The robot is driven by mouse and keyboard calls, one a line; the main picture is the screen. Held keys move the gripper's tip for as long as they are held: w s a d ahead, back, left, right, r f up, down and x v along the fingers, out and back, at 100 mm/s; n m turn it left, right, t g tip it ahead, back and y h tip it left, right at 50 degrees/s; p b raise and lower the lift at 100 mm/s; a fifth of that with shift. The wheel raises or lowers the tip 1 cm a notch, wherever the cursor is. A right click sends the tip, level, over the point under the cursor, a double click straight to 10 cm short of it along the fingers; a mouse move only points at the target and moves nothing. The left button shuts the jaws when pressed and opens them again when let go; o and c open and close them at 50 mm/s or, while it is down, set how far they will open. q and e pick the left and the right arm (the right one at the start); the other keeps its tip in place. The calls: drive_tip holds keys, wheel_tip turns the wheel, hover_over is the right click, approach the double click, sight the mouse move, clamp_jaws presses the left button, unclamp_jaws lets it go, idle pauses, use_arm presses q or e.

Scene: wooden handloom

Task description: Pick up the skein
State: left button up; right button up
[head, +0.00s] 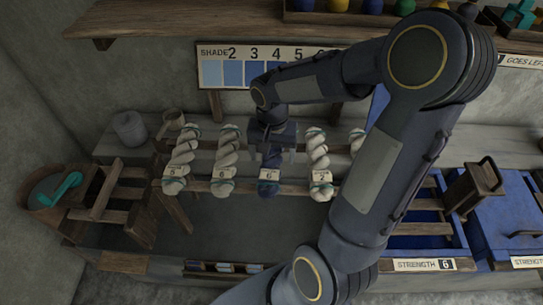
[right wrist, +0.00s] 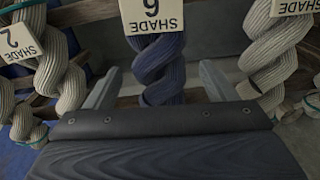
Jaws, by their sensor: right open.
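A dark blue twisted skein (head: 268,190) hangs at the middle of a row of skeins, with a pale tag (head: 269,174) reading 6. My right gripper (head: 271,148) is at its upper part and partly covers it in the head view. In the right wrist view the skein (right wrist: 162,70) stands between the two spread fingers of the gripper (right wrist: 158,88), under its "SHADE 6" tag (right wrist: 152,15). Gaps show on both sides, so the jaws are open. My left gripper is not in view.
Cream skeins hang close on both sides, one at left (head: 228,152) and one at right (head: 318,155). A shade chart (head: 233,74) stands behind, below a wooden shelf (head: 180,20). Blue vats (head: 505,215) are at right.

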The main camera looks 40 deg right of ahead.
drive_tip(key=shift+f, duration=0.55)
drive_tip(key=c, duration=1.1)
drive_tip(key=shift+c, duration=0.2)
